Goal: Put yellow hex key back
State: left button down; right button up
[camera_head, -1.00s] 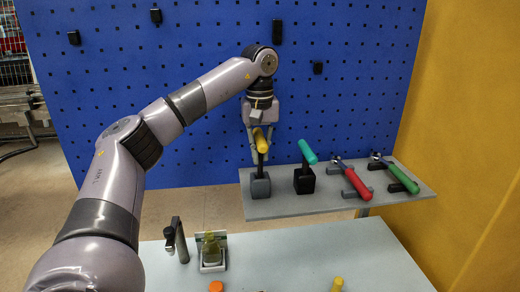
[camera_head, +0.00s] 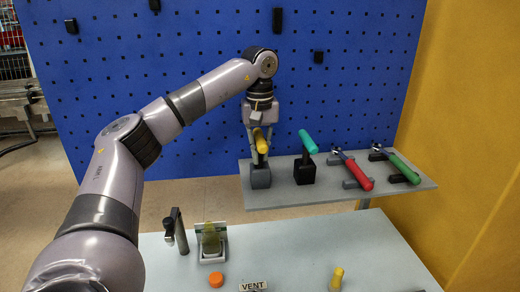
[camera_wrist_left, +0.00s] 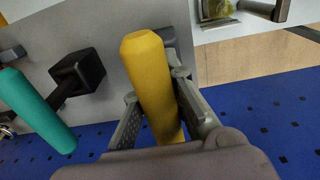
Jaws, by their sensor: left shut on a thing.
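The yellow hex key (camera_head: 261,142) stands at the left end of the grey shelf (camera_head: 330,192), its shaft down at a dark grey block (camera_head: 260,177). How deep the shaft sits in the block cannot be told. My left gripper (camera_head: 260,138) is shut on its yellow handle. In the left wrist view the yellow handle (camera_wrist_left: 153,85) lies between the fingers of my left gripper (camera_wrist_left: 158,110). My right gripper is not in view.
A teal-handled tool (camera_head: 308,142) stands in a black block (camera_head: 304,171) just right. Red-handled (camera_head: 358,175) and green-handled (camera_head: 404,168) tools lie farther along. Below is a table (camera_head: 300,245) with a bottle (camera_head: 211,238), an orange cap (camera_head: 216,280) and a VENT label (camera_head: 253,286).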

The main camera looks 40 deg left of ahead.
pick_arm(q)
jog(key=shift+f, duration=0.5)
jog(key=c, duration=1.6)
grip_release()
notch_tip(320, 180, up, 12)
jog(key=shift+r, duration=0.1)
